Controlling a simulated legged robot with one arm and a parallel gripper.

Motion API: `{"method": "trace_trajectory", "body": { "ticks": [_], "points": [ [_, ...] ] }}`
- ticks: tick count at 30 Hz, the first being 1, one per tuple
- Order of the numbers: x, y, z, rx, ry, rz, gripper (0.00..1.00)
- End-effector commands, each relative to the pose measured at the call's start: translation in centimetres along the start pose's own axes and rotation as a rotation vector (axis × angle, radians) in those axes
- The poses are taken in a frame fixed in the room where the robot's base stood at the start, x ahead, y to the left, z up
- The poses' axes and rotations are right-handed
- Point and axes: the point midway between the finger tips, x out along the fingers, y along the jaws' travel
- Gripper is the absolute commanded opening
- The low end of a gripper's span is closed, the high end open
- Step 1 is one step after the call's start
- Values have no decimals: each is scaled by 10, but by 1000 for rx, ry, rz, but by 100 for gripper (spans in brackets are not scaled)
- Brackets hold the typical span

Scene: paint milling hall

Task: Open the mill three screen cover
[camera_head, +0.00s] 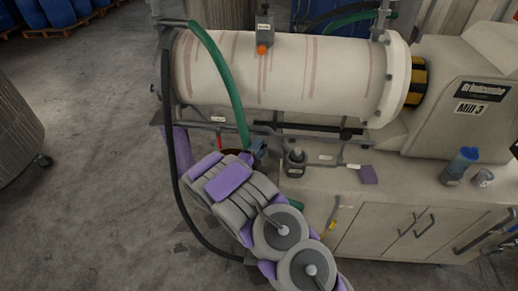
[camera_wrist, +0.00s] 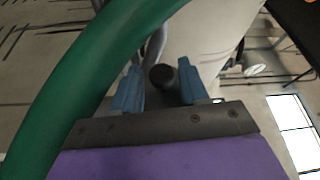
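Mill 3 has a long pale cylinder (camera_head: 280,72) with reddish streaks, lying level across the head view, and a housing labelled "Mill 3" (camera_head: 468,108) at its right end. I cannot make out which part is the screen cover. My gripper (camera_head: 258,150) is below the cylinder's left half, partly hidden by my arm. In the wrist view its two blue fingers (camera_wrist: 158,90) are open. A dark round-ended knob or handle (camera_wrist: 162,77) shows between them, with visible gaps on both sides. Whether it touches a finger is not clear.
A thick green hose (camera_head: 228,80) hangs just beside my gripper and fills the left of the wrist view (camera_wrist: 90,75). A black hose (camera_head: 170,130) loops at the left. Open floor lies left.

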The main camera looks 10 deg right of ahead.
Motion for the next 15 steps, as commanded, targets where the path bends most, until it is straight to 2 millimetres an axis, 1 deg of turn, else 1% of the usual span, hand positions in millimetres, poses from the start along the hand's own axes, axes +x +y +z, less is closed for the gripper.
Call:
{"method": "trace_trajectory", "body": {
  "ticks": [1,2,13,15],
  "points": [
    [0,0,0,0,0,0,39],
    [0,0,0,0,0,0,36],
    [0,1,0,-1,0,2,1],
    [0,1,0,-1,0,2,0]
  ]
}}
